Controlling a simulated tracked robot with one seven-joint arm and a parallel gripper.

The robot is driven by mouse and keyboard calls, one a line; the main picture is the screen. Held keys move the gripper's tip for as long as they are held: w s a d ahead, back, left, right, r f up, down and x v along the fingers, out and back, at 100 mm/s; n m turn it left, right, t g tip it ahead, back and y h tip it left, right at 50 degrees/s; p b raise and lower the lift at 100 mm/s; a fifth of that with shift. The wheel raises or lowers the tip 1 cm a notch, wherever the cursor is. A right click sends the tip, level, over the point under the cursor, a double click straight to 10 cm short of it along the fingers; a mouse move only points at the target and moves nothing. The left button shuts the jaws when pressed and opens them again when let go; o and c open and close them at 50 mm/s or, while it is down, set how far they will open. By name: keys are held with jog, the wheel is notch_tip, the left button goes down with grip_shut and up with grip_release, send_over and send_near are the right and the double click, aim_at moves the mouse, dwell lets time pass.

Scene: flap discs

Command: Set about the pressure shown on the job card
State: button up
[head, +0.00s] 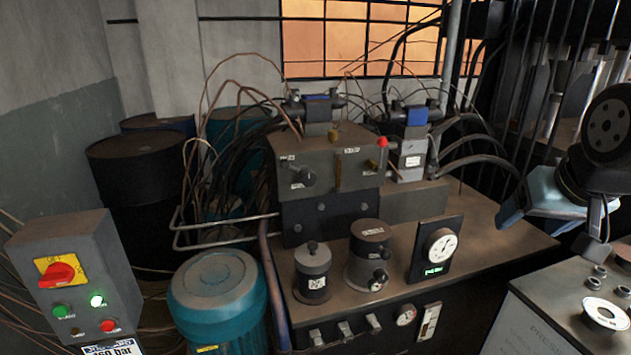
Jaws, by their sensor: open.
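A job card (112,349) sits at the bottom edge under the control box; it is cut off, and its figure ending in "bar" is not surely readable. A panel with a white dial gauge (440,246) and a small green digital readout (434,270) stands on the bench; the values are too small to read. A valve block (325,160) with a black knob (302,176) stands behind. My gripper (512,210) is at the right, clear of these; its fingers are hard to make out.
A control box (75,270) has a red switch and a lit green lamp. A teal motor (217,300) stands beside the bench (480,225). Hoses crowd the back. A grey cabinet (540,320) with a white dial is at lower right.

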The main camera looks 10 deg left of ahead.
jog(key=w+a+f+n+t+y, duration=0.1)
jog(key=w+a+f+t+y, duration=0.15)
jog(key=w+a, duration=0.75)
jog(key=n+t+y, duration=0.3)
jog(key=t+y, duration=0.3)
send_near(310, 180)
jog(key=x, duration=1)
jog(key=shift+w+a, duration=0.15)
jog(key=shift+w, duration=0.05)
jog(key=c, duration=1.1)
